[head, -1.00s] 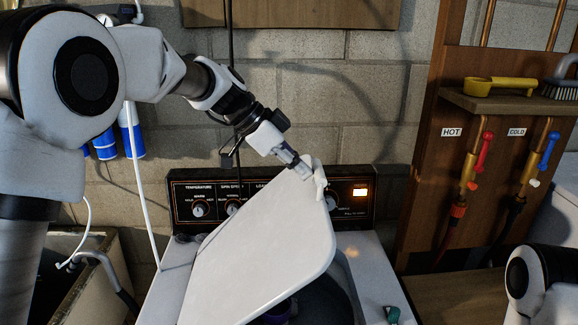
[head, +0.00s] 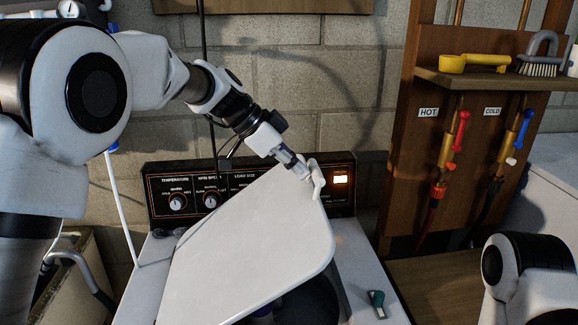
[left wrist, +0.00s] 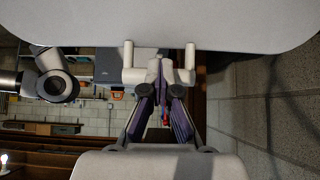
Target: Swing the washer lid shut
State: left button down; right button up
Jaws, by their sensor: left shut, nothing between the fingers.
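The white washer lid (head: 245,245) stands partly raised and tilted over the dark tub opening (head: 312,295). My left gripper (head: 306,176) is at the lid's upper right corner, next to the edge and touching or very near it. Its fingers are shut with nothing between them. In the left wrist view the closed fingers (left wrist: 160,72) point at a broad pale panel (left wrist: 170,22), which looks like the lid. Exact contact cannot be made out. My right gripper is out of view; only part of the right arm shows at lower right.
The washer's control panel (head: 245,190) stands behind the lid. A small teal object (head: 377,301) lies on the washer top at right. A wooden shelf (head: 490,80) holds a yellow scoop (head: 470,63) and a brush (head: 540,58). Hot and cold valves (head: 450,145) hang below it.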

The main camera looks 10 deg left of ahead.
aim_at(313, 187)
pick_arm(q)
jog(key=shift+a+f+b+x, duration=0.15)
jog(key=shift+b+x, duration=0.45)
jog(key=shift+x, duration=0.4)
jog(key=shift+a+f+b+x, duration=0.1)
jog(key=shift+b+x, duration=0.45)
jog(key=shift+x, duration=0.4)
jog(key=s+b+x, duration=0.1)
jog(key=b+x, duration=0.2)
jog(key=x, duration=0.3)
jog(key=shift+w+f+b, duration=0.35)
jog(key=shift+w+f, duration=0.05)
jog(key=shift+d, duration=0.1)
jog(key=w+d+f+b, duration=0.1)
jog(key=d+f+b, duration=0.4)
jog(key=f+b, duration=0.4)
jog(key=shift+w+f+b, duration=0.2)
jog(key=shift+f+b, duration=0.15)
jog(key=shift+f, duration=1.55)
